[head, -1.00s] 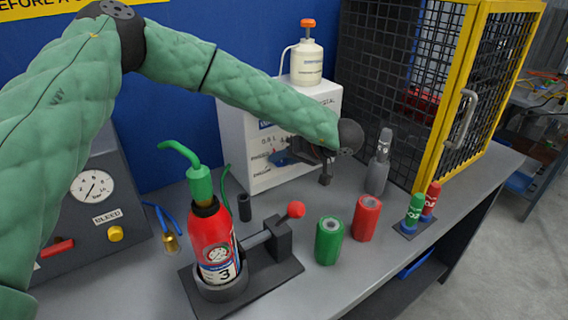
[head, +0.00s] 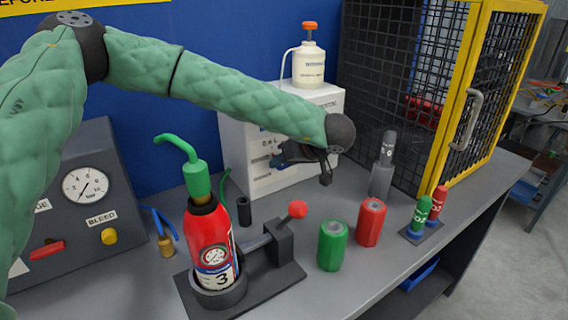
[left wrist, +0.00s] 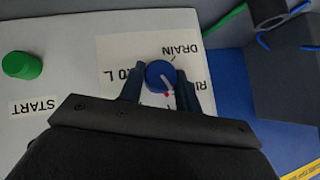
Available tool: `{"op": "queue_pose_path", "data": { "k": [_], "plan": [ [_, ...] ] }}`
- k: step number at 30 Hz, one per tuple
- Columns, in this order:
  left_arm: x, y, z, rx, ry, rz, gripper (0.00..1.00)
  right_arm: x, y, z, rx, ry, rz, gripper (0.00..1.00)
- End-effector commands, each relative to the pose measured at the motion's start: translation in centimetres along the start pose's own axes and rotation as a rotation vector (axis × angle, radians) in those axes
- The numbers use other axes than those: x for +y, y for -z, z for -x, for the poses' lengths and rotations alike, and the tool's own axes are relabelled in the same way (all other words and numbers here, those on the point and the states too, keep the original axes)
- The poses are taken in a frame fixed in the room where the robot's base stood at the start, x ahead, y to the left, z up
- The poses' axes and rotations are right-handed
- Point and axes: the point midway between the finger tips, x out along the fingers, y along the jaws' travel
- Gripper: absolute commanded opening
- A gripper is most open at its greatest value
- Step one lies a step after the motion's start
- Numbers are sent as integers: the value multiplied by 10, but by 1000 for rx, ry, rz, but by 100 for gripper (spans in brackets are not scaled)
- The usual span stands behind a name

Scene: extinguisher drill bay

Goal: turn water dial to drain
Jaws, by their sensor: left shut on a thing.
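The blue water dial (left wrist: 160,74) sits on a white panel (left wrist: 60,75) with a label reading DRAIN beside it and parts of other labels around it. A white mark on the dial slants toward the lower right in the left wrist view; a small red dot lies near it. My left gripper (left wrist: 160,88) is shut on the dial, one finger on each side. In the head view my left gripper (head: 284,157) is at the front of the white box (head: 262,178), partly hiding its lettering and the dial. My right gripper is not in view.
A green START button (left wrist: 22,65) is on the same panel. A white bottle (head: 308,65) stands on the box. A red extinguisher (head: 208,237) in a clamp, green (head: 332,246) and red (head: 370,222) cylinders stand in front. A yellow-framed cage (head: 468,110) is at right.

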Motion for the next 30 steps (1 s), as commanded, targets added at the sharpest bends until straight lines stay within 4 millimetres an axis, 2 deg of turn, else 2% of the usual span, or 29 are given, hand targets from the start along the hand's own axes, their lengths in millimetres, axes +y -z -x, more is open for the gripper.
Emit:
{"op": "queue_pose_path", "data": {
  "k": [5, 6, 9, 20, 23, 30],
  "plan": [
    [0, 0, 0, 0, 0, 0, 11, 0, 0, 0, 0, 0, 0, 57],
    [0, 0, 0, 0, 0, 0, 39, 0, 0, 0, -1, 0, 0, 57],
    [0, 0, 0, 0, 0, 0, 55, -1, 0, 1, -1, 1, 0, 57],
    [0, 0, 5, 1, 0, 0, 55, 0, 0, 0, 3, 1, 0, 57],
    [1, 0, 16, 1, 0, -1, 55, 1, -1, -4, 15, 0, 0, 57],
    [1, -1, 53, 1, -1, -1, 55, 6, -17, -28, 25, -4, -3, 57]
  ]
}}
